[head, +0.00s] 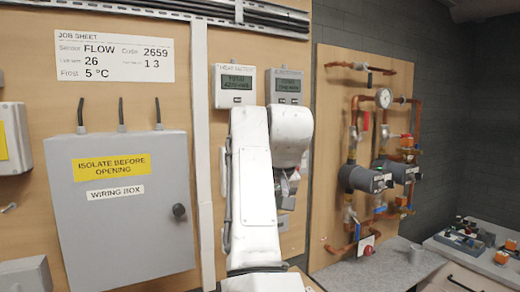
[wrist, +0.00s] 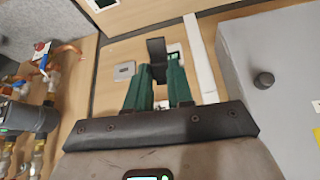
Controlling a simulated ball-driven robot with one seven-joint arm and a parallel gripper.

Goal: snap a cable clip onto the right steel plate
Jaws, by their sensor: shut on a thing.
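My gripper (wrist: 158,80) shows in the wrist view with its green fingers shut on a dark cable clip (wrist: 156,47), which sticks out beyond the fingertips. The clip is in front of the wooden board. A grey steel plate (wrist: 124,70) lies on the board to the left of the clip in the wrist view, apart from it. A paler plate (wrist: 175,48) is partly hidden behind the clip and fingers. The wrist view is turned over, so the grey plate seems to be the right one. In the head view my gripper (head: 287,194) is mostly hidden by my arm; a plate edge (head: 292,222) shows beside it.
A grey wiring box (head: 125,205) stands out from the board on the left in the head view. A white vertical trunking (head: 203,140) runs between it and my arm. Two display meters (head: 234,86) hang above. Copper pipework (head: 372,160) stands to the right.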

